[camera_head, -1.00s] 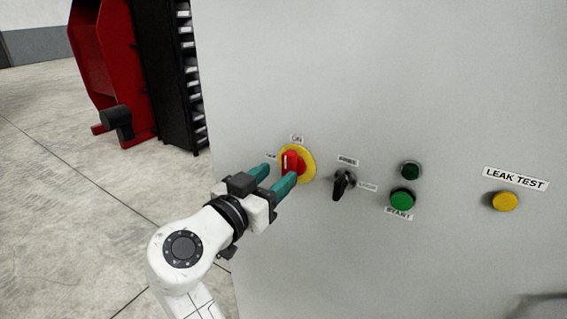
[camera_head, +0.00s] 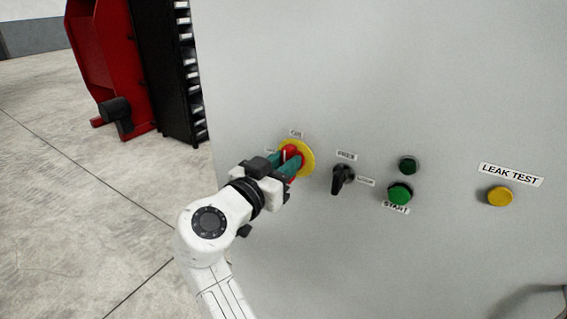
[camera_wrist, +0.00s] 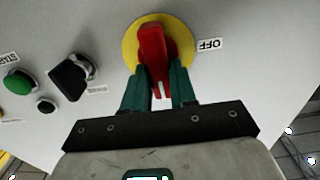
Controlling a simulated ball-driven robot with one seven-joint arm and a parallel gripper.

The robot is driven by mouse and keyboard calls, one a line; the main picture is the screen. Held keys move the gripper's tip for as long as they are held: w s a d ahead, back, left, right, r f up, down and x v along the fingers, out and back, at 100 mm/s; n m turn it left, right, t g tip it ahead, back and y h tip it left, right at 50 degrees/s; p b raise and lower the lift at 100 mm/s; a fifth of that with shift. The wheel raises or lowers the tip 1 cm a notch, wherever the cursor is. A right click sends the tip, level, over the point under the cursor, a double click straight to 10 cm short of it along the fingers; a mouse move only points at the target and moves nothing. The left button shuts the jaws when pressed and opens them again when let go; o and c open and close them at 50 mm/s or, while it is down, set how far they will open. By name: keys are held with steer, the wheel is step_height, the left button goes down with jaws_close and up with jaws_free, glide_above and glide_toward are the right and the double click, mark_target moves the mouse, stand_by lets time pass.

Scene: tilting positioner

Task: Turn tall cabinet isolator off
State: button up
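The isolator is a red handle (camera_wrist: 152,48) on a round yellow plate (camera_head: 309,157) on the grey cabinet front. Its white mark points up towards the ON label (camera_head: 296,133) in the head view. The OFF label (camera_wrist: 209,45) shows beside the plate in the wrist view. My gripper (camera_head: 286,162) is at the handle, with a green finger on each side of it. In the wrist view the fingers (camera_wrist: 160,88) straddle the handle's near end. They look close to its sides, but I cannot tell whether both touch it.
Right of the isolator are a black selector (camera_head: 342,179), a green START button (camera_head: 400,193), a dark green lamp (camera_head: 408,166) and a yellow LEAK TEST button (camera_head: 500,196). A red machine part (camera_head: 100,60) stands at the back left. Floor is clear at left.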

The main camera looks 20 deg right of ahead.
jaws_close()
steer(key=shift+n, duration=0.3)
steer(key=n, duration=0.3)
steer(key=shift+w+n, duration=0.2)
steer(key=shift+n, duration=0.1)
steer(key=n, duration=0.2)
steer(key=n+p, duration=0.1)
steer(key=n, duration=0.1)
steer(key=shift+w+a+n, duration=0.2)
steer(key=shift+n, duration=0.1)
steer(key=shift+w+a+f+n+p, duration=0.15)
steer(key=shift+n+p, duration=0.8)
steer(key=shift+n, duration=0.55)
steer(key=shift+s+d+f+n+p, duration=0.1)
steer(key=shift+f+n+p, duration=0.1)
steer(key=shift+n+p, duration=1.05)
steer(key=shift+w+a+f+n+p, duration=0.15)
steer(key=shift+n+p, duration=0.55)
steer(key=shift+n, duration=1.05)
steer(key=shift+d, duration=0.1)
